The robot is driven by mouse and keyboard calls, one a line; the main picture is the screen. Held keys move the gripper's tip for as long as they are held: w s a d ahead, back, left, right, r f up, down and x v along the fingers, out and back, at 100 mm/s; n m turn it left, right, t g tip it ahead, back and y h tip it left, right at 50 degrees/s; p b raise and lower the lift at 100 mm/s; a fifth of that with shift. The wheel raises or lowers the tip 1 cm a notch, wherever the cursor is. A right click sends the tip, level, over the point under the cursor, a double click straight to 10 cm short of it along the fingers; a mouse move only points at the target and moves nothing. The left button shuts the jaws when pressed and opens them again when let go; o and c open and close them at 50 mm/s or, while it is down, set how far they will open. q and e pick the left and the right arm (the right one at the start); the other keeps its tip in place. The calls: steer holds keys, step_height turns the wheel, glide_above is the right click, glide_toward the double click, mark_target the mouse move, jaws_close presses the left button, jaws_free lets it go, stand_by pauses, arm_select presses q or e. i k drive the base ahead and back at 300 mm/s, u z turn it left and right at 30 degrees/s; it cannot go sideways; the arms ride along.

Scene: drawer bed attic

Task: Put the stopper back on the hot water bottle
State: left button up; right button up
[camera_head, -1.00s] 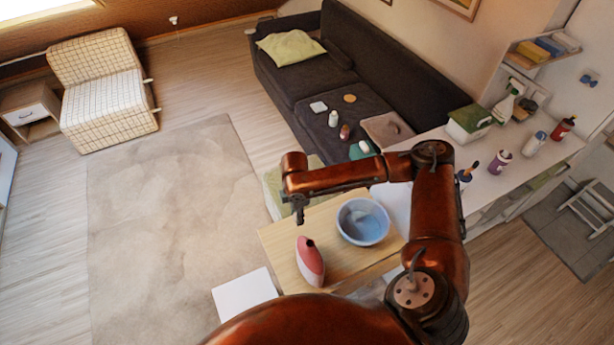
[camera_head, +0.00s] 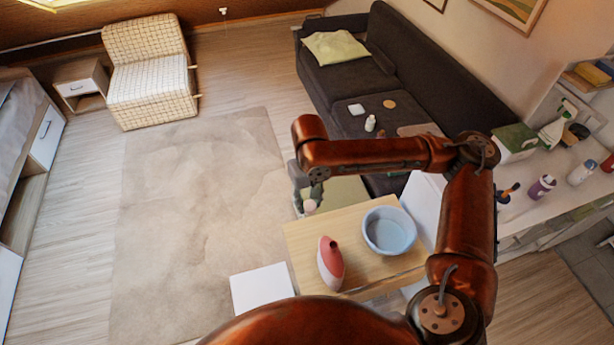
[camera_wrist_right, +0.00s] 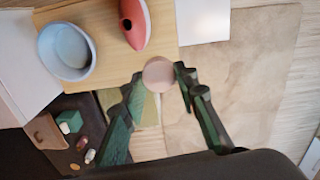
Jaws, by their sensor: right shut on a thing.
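The hot water bottle (camera_head: 331,266) is red-pink with a pale side and stands on the wooden table with a dark opening at its top. It also shows at the top of the right wrist view (camera_wrist_right: 138,26). My right gripper (camera_head: 309,203) is left of the bottle and beyond the table's far left corner. It is shut on a small round pale pink thing, seemingly the stopper (camera_wrist_right: 158,75), held between the fingertips and apart from the bottle. The stopper also shows small in the head view (camera_head: 309,207). My left gripper is not in view.
A blue bowl (camera_head: 389,231) stands on the wooden table (camera_head: 312,240), right of the bottle. A white square surface (camera_head: 262,289) lies left of the table. A dark sofa (camera_head: 350,78) is behind. A counter with several bottles (camera_head: 541,187) is at right.

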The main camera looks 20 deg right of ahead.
mark_target(330, 262)
steer(key=u, duration=0.45)
steer(key=k, duration=1.5)
steer(key=z, duration=1.7)
